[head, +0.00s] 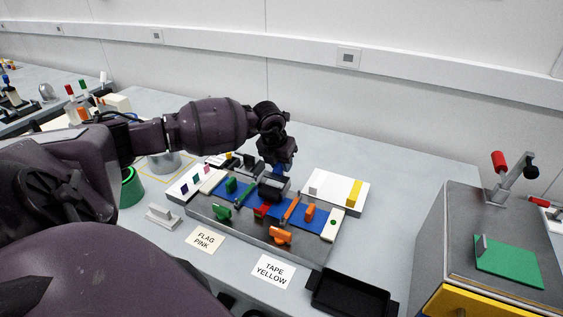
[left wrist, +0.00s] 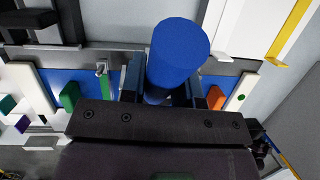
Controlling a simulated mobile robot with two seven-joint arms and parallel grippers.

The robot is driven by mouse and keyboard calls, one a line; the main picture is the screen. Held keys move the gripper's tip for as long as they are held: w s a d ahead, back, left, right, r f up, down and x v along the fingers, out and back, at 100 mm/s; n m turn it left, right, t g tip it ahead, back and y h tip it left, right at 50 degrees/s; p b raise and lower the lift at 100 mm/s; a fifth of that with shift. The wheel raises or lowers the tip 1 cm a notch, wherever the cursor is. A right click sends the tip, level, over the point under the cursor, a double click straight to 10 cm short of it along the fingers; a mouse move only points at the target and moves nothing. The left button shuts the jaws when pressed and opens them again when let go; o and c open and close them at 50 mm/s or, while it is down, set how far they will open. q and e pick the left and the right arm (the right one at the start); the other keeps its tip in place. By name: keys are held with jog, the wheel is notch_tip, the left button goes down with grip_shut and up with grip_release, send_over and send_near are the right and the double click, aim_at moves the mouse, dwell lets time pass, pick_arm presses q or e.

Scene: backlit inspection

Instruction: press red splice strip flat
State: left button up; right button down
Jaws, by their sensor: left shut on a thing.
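My left gripper (head: 284,157) points down over the middle of the blue board (head: 240,196). It is shut on a blue cylindrical handle (left wrist: 180,52), which stands between its fingers in the left wrist view. In the head view, a dark block (head: 272,189) sits right below the gripper, on or just above the board; I cannot tell if it touches. A small red piece (head: 261,211) shows at the near side of this block and may be the red splice strip. The rest of it is hidden, so I cannot tell if it lies flat. My right gripper is not in view.
Green clamps (head: 222,211) and orange clamps (head: 280,235) stand around the board. A white plate with a yellow bar (head: 354,192) lies behind right. A black tray (head: 350,294) and a "TAPE YELLOW" card (head: 272,271) lie in front. A grey cabinet (head: 440,235) stands at right.

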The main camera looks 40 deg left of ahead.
pick_arm(q)
jog(key=shift+s, duration=0.2)
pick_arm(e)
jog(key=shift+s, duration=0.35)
pick_arm(q)
jog(key=shift+s+d, duration=0.1)
jog(key=shift+s, duration=0.1)
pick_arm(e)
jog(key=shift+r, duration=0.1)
pick_arm(q)
jog(key=shift+s+p, duration=0.25)
jog(key=shift+p, duration=0.1)
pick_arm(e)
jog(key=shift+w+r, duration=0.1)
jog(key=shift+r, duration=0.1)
pick_arm(q)
jog(key=shift+d, duration=0.1)
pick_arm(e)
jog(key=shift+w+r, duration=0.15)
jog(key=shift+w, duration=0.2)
pick_arm(q)
jog(key=shift+s, duration=0.15)
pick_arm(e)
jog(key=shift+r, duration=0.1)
pick_arm(q)
jog(key=shift+s+d, duration=0.1)
jog(key=shift+s, duration=0.05)
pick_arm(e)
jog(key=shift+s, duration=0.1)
